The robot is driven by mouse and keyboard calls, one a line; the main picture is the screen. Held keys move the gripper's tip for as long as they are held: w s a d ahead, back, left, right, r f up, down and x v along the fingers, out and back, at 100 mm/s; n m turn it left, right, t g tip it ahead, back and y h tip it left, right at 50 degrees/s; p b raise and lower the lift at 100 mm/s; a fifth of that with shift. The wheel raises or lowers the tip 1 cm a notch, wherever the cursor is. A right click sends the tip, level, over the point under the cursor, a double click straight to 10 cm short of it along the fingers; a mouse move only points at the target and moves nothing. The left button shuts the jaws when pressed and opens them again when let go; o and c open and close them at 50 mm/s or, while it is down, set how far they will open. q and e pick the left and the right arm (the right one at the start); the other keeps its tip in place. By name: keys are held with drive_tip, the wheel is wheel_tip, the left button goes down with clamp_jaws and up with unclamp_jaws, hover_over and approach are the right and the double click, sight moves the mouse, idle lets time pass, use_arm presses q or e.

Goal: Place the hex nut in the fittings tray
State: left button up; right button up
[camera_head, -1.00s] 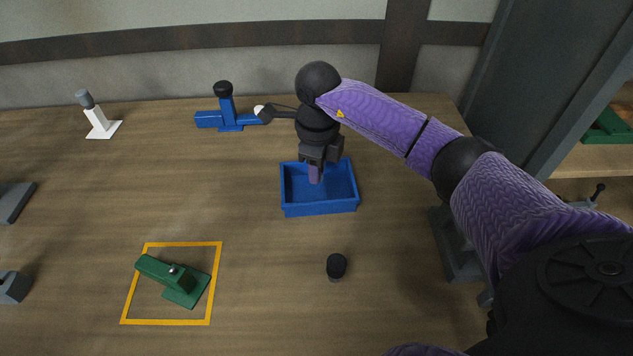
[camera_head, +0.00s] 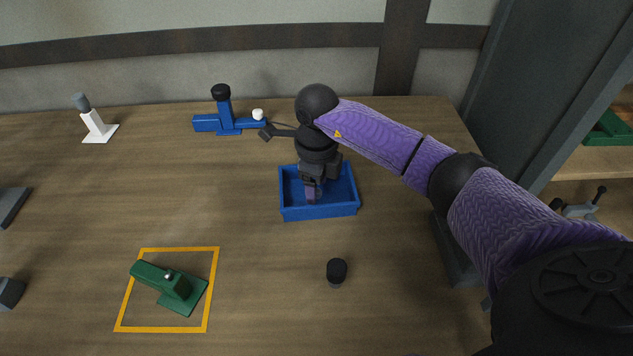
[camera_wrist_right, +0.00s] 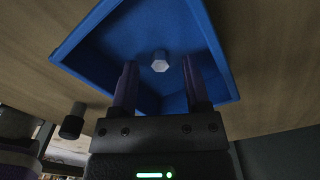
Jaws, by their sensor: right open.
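The blue open tray (camera_head: 320,212) stands on the table under my right gripper. A small white hex nut (camera_wrist_right: 160,63) lies inside the tray, ahead of and between my fingers in the right wrist view. It is not clear in the head view, where my gripper covers part of the tray. My right gripper (camera_head: 312,196) is open, pointing down with its fingers inside the tray's outline. In the right wrist view its two purple fingers (camera_wrist_right: 159,82) are apart with nothing gripped between them. My left gripper is not in view.
A blue fixture (camera_head: 225,123) with a black knob stands behind the tray. A black-capped peg (camera_head: 337,270) stands in front. A green part (camera_head: 177,287) lies in an orange outline at front left. A white stand (camera_head: 97,124) is at back left.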

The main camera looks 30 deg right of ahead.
use_arm(q)
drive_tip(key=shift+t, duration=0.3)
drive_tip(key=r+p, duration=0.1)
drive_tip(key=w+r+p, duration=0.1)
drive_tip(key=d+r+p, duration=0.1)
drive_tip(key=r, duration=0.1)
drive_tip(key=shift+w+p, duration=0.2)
drive_tip(key=shift+p, duration=0.15)
use_arm(e)
wheel_tip(320, 180, up, 12)
